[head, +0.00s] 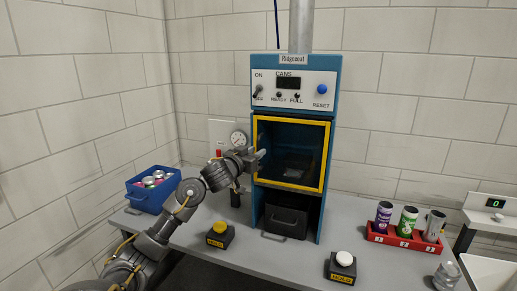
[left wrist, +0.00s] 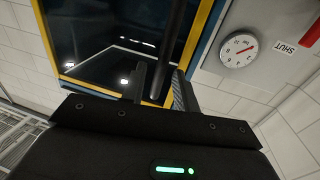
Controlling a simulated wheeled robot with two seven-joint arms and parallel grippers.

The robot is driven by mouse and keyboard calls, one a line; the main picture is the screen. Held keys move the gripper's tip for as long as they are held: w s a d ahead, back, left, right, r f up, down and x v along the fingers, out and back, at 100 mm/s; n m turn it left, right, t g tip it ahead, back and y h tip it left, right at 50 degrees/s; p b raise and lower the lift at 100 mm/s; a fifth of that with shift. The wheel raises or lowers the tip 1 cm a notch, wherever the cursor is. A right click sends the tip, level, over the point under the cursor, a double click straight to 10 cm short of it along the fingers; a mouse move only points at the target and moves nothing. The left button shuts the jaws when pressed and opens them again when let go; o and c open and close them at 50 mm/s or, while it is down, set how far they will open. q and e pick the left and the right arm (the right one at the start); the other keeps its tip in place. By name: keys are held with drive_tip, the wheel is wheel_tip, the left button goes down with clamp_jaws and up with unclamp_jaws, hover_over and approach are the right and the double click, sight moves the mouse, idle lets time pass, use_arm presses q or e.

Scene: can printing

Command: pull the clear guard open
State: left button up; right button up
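The clear guard (head: 290,184) is a dark see-through panel in a yellow frame on the front of the blue machine, and it looks closed. It also fills the upper left of the left wrist view (left wrist: 110,45). My left gripper (head: 261,155) is at the guard's left edge. In the left wrist view its two fingers (left wrist: 160,88) stand on either side of a dark handle bar (left wrist: 173,40), with small gaps seeming to show beside it. The gripper looks open around the bar. My right gripper is not in view.
A pressure gauge (head: 238,139) is beside the machine. A blue bin (head: 147,198) of cans stands left. A yellow-button box (head: 220,236) and a HOLD button box (head: 341,267) sit in front. A red rack (head: 393,238) of cans is right. The table's front middle is clear.

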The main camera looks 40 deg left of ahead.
use_arm(q)
drive_tip(key=shift+w+a, duration=0.2)
drive_tip(key=shift+w, duration=1)
clamp_jaws()
